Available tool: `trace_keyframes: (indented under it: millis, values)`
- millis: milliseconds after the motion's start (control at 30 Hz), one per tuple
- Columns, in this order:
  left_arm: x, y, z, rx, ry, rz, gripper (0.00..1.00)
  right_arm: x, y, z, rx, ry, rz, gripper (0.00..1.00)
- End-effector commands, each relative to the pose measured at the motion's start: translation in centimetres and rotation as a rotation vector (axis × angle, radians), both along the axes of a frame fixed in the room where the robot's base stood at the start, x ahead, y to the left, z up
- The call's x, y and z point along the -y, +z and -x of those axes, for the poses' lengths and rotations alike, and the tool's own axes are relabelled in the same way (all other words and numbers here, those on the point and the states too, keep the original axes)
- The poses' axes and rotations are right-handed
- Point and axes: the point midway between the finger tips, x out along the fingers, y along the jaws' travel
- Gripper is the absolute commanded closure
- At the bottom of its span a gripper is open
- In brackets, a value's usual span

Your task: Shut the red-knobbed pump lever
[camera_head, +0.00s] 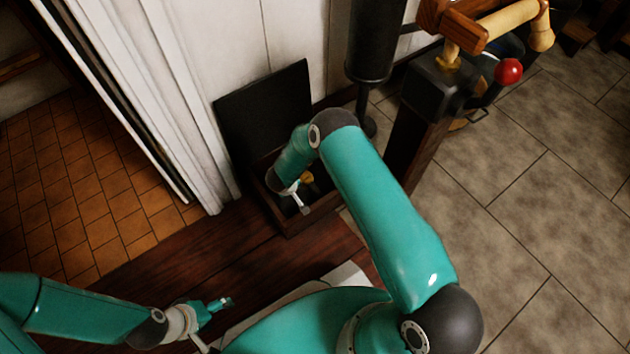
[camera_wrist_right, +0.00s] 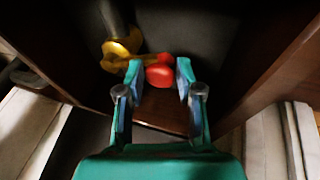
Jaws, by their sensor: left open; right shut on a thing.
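A red knob (camera_wrist_right: 160,76) on a brass lever (camera_wrist_right: 118,54) shows in the right wrist view, beside a dark cylinder. My right gripper (camera_wrist_right: 159,72) has its fingers on either side of the knob and is shut on it. In the head view this gripper reaches down into a dark wooden box (camera_head: 291,226), where a bit of yellow brass (camera_head: 306,176) shows. The knob is hidden there behind my arm. My left gripper (camera_head: 213,322) is open and empty at the lower left, away from the box.
The box's black lid (camera_head: 265,110) stands open against the white wall. A black cylinder (camera_head: 374,40) stands beside it. A post with wooden handles (camera_head: 465,30) and another red ball (camera_head: 508,71) is at upper right. Tiled floor (camera_head: 545,210) lies clear at right.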

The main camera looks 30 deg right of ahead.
Motion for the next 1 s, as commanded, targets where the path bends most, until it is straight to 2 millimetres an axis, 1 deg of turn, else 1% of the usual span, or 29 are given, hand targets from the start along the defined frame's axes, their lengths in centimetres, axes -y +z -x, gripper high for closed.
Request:
trace_keyframes:
  millis: [33,333,700,967,1000]
  values:
    - [0.0,-0.1,0.0,0.0,0.0,0.0,0.27,-0.4,0.0,-0.2,0.001,0.007,-0.004,0.95]
    - [0.0,-0.1,0.0,0.0,0.0,0.0,0.27,-0.5,0.0,-0.3,0.001,0.007,-0.004,0.95]
    - [0.0,-1.4,0.0,0.0,0.0,0.0,0.27,-1.1,-0.1,-3.2,0.004,0.006,-0.004,0.95]
    - [0.0,-1.4,0.0,0.0,0.0,0.0,0.27,-1.2,0.1,-3.4,0.004,0.008,-0.006,0.95]
    - [0.0,-1.4,0.0,0.0,0.0,0.0,0.27,-1.2,0.1,-3.4,0.004,0.008,-0.006,0.58]
